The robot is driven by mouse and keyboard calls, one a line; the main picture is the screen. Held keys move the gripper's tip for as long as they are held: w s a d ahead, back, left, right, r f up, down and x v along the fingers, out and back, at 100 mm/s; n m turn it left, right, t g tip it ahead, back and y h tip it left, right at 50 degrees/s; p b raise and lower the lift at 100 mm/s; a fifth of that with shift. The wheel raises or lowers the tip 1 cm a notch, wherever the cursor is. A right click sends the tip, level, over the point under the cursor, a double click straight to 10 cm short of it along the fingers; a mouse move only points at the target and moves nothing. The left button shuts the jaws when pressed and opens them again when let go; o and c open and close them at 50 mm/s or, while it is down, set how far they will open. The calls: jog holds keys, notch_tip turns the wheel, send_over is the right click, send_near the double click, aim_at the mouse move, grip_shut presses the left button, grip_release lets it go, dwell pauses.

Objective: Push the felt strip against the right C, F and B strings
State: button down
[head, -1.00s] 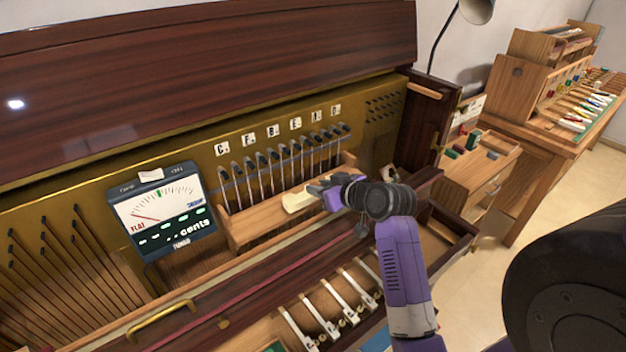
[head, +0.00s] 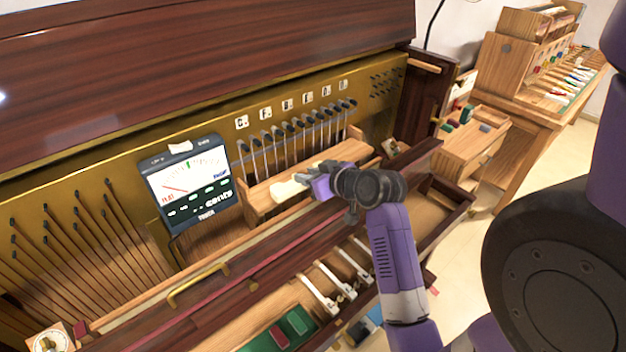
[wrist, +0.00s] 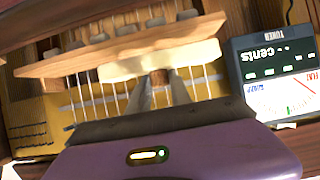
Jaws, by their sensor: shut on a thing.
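The cream felt strip (head: 288,190) is at the front of the wooden rail (head: 262,203) below the string row, toward its left part. My gripper (head: 306,184) is shut on it from the right in the head view. In the wrist view the felt strip (wrist: 160,60) lies along the rail (wrist: 50,66), and my fingers (wrist: 160,92) close on a small wooden block at its middle. The strings (head: 290,150) stand behind the rail under letter cards, with C (head: 242,122), F (head: 265,112) and B (head: 287,104) at the left. I cannot tell whether the felt touches them.
A tuner (head: 190,185) stands left of the rail and shows close to my gripper in the wrist view (wrist: 275,72). A brass handle (head: 198,284) and white levers (head: 340,278) lie in front. A side bench (head: 470,140) stands to the right.

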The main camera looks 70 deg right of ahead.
jog(key=shift+b+x, duration=1.4)
jog(key=shift+x, duration=1.3)
jog(key=shift+f, duration=0.55)
jog(key=shift+f, duration=0.1)
jog(key=shift+w+d+b, duration=0.25)
jog(key=shift+w+d, duration=0.4)
jog(key=shift+w, duration=0.35)
jog(key=shift+w+d+b, duration=0.2)
jog(key=shift+w+d, duration=0.45)
jog(key=shift+w, duration=0.3)
jog(key=c, duration=1.1)
grip_release()
jog(key=shift+s+a+r+p, duration=0.3)
jog(key=shift+s+a+p, duration=0.35)
jog(key=shift+s, duration=0.45)
jog(key=shift+s+a+r+p, duration=0.35)
jog(key=shift+s+a+p, duration=0.35)
jog(key=shift+s, duration=0.45)
jog(key=shift+s+a+r+p, duration=0.3)
jog(key=shift+s+a+p, duration=0.2)
jog(key=shift+s+a, duration=0.45)
jog(key=shift+s+d, duration=0.15)
jog(key=shift+d, duration=0.1)
